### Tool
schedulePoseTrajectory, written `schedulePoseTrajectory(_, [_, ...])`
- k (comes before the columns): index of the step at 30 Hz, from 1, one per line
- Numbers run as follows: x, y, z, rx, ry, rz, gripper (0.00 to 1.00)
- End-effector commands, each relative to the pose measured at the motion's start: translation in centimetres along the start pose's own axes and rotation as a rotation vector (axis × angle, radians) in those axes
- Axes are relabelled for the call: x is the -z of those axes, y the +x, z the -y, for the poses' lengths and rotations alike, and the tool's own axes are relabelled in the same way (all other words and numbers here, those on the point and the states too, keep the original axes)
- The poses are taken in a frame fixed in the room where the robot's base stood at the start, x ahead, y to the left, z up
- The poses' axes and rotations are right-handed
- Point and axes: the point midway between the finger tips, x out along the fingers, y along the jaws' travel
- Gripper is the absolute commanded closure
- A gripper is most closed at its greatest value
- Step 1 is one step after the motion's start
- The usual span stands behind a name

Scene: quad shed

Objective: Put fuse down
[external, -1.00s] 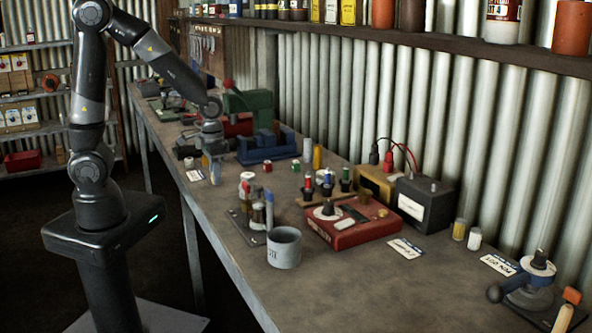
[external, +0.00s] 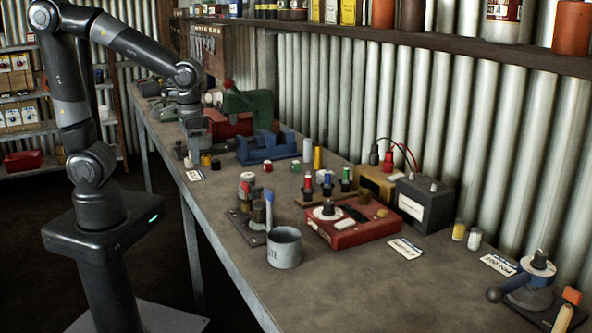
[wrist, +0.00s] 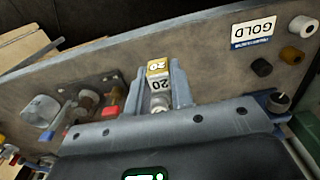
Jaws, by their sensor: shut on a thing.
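In the wrist view the fuse (wrist: 158,83) is a small block with a white face and a gold end, both marked "20". My gripper (wrist: 160,92) is shut on it, with one finger on each side. In the external view my gripper (external: 195,132) hangs over the far part of the bench; I cannot make out the fuse there. A card reading "GOLD" (wrist: 254,29) lies on the bench near its edge. It also shows in the external view (external: 195,175).
Beside the card stand a beige cylinder (wrist: 302,26), a brownish one (wrist: 291,55) and a black one (wrist: 261,67). A blue vise (external: 268,148) and a grey mug (external: 284,248) stand on the bench (external: 345,290). The front middle of the bench is mostly clear.

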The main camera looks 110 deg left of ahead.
Motion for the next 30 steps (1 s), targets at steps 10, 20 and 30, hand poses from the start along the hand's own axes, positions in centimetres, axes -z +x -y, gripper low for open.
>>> schedulePoseTrajectory(10, [8.2,-0.9,-3.9,-0.002,0.000,0.004,1.00])
schedulePoseTrajectory(20, [15.4,-0.4,-6.7,0.001,-0.004,0.003,1.00])
schedulePoseTrajectory(30, [19.0,1.6,-5.4,0.002,-0.010,0.003,1.00])
